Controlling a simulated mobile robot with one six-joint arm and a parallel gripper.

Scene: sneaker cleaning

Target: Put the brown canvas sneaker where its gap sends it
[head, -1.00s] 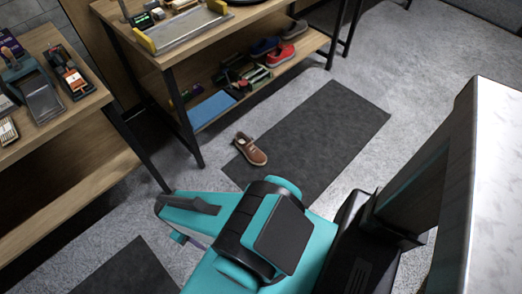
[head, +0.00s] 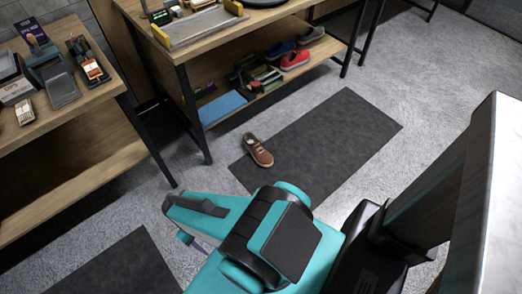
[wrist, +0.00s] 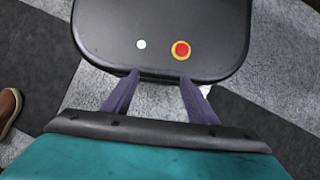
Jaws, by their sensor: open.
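The brown sneaker (head: 258,150) stands on the floor at the left edge of a dark mat, below the workbench. Its brown toe points down and to the right, and its sole edge is pale. Part of it also shows at the left edge of the wrist view (wrist: 8,108). My gripper (wrist: 158,80) is open and empty, its two purple fingers spread over my own dark base. In the head view my arm hides most of the gripper. The sneaker is apart from my gripper.
A dark mat (head: 335,140) lies on the grey floor. The workbench's lower shelf (head: 262,88) holds red, blue and dark shoes and a blue item (head: 222,108). A wooden table (head: 95,100) with tools stands left. Another dark mat (head: 120,268) lies at lower left.

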